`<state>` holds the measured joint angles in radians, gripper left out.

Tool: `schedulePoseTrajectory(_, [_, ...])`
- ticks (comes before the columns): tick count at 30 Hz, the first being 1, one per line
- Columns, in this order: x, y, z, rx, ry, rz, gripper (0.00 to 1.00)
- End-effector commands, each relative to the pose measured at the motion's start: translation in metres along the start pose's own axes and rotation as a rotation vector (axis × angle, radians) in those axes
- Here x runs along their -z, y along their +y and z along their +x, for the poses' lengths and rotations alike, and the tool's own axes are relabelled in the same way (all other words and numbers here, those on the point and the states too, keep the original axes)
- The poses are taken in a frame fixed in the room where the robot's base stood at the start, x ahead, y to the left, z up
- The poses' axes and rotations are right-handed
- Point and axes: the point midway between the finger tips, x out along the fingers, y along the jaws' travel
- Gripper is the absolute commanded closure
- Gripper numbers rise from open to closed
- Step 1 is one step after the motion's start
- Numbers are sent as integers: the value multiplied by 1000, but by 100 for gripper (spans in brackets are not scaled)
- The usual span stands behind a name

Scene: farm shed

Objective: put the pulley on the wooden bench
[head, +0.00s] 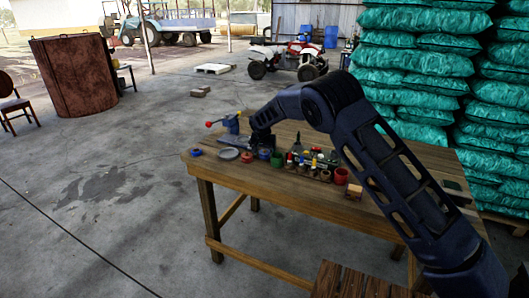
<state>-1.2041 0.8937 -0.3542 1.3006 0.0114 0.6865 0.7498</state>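A wooden table (218,176) stands in the middle of the head view with many small items on it. I cannot pick out the pulley for certain; a flat grey round thing (228,154) lies near the table's left end, too small to identify. A slatted wooden seat top (352,284), possibly the wooden bench, shows at the bottom edge, partly cut off. My arm reaches from the lower right over the table. My gripper (262,148) is low over the table's left part, close to the small items. Its fingers are too small and dark to tell whether they are open or hold anything.
A blue vise-like tool with a red knob (230,122), small pots (246,157), a row of bottles (315,165) and a wooden block (354,191) crowd the table. Teal sacks (415,62) are stacked behind.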

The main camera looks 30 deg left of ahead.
Motion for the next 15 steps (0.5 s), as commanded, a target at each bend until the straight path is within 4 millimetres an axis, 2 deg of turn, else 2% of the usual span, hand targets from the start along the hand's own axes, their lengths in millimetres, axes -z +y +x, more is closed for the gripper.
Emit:
schedulePoseTrajectory(8, [1,0,-7,1,0,0,29])
schedulePoseTrajectory(11, [1,0,-19,0,0,0,29])
schedulePoseTrajectory(15, [2,0,-46,2,2,1,29])
